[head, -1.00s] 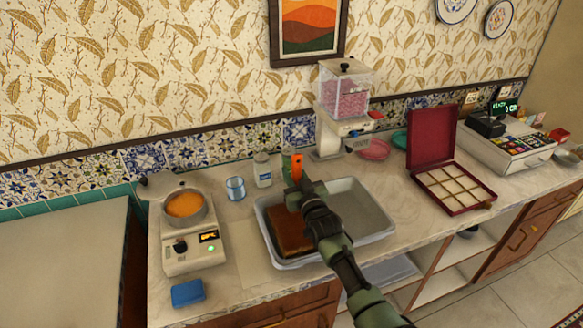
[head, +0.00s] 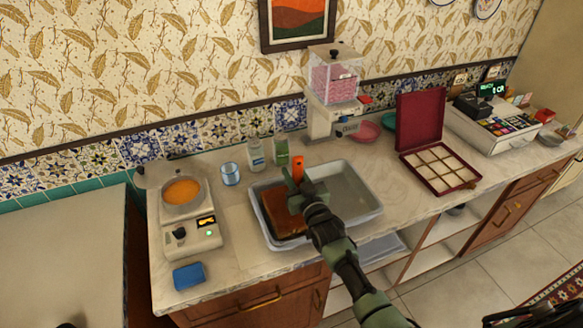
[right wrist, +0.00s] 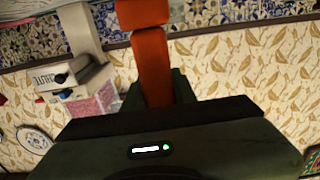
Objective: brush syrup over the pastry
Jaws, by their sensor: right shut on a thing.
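The pastry (head: 276,218) is a brown slab in the left part of a grey tray (head: 368,207) on the counter. My right gripper (head: 299,187) is above the pastry's right side and shut on the orange handle of the brush (head: 298,167). The orange handle also shows in the right wrist view (right wrist: 153,60). The brush's lower end is hidden by the gripper, so I cannot tell whether it touches the pastry. Orange syrup (head: 182,191) fills a round pan on the white warmer (head: 190,236) at the left. My left gripper is not seen.
A blue glass (head: 230,174), a clear bottle (head: 256,155) and a green container (head: 281,152) stand behind the tray. A blue sponge (head: 189,276) lies at the front left edge. A dispenser (head: 334,90) and an open red box (head: 437,168) stand right.

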